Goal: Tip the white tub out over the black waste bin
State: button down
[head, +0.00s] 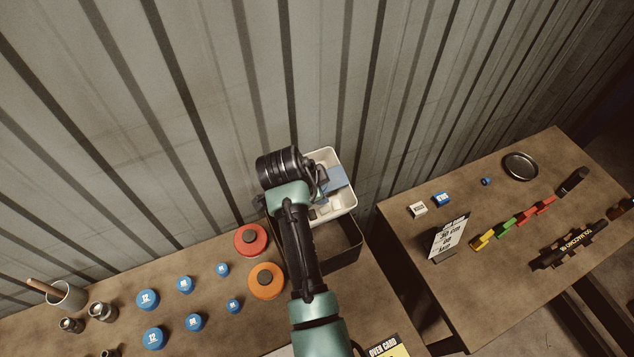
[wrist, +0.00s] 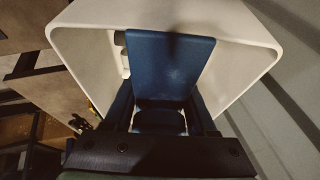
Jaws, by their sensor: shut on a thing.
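The black waste bin (head: 350,252) stands below the tub on the left table, partly hidden by my arm and the tub. I cannot tell the tub's exact tilt.
An orange disc (head: 267,281) and a red disc (head: 250,240) lie left of the bin, with several blue caps (head: 148,299) farther left. The right table (head: 400,235) holds a sign (head: 448,238), small boxes and a round dish (head: 520,166). A corrugated wall stands close behind.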

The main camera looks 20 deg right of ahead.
jog(key=shift+s+f+t, duration=0.15)
jog(key=shift+t, duration=0.95)
jog(key=shift+f+m+t+b, duration=0.15)
jog(key=shift+m+t+b, duration=0.3)
jog(key=shift+b, duration=0.2)
jog(key=t+b, duration=0.4)
jog(key=b, duration=0.3)
jog(key=shift+m, duration=0.35)
jog(key=m+t+h+b, duration=0.1)
jog(key=t+b, duration=0.2)
jog(key=b, duration=0.5)
jog(key=shift+w, duration=0.2)
jog(key=t+b, duration=0.1)
jog(key=b, duration=0.4)
jog(key=shift+m+t+h, duration=0.3)
jog(key=shift+t, duration=0.05)
jog(key=t+b, duration=0.1)
jog(key=b, duration=0.4)
jog(key=shift+m+t+h, duration=0.3)
jog(key=t+b, duration=0.1)
jog(key=b, duration=0.2)
jog(key=shift+r+m+b, duration=0.2)
jog(key=shift+m+b, duration=0.1)
jog(key=shift+r+h+b, duration=0.2)
jog(key=shift+h+b, duration=0.1)
jog(key=shift+b, duration=0.2)
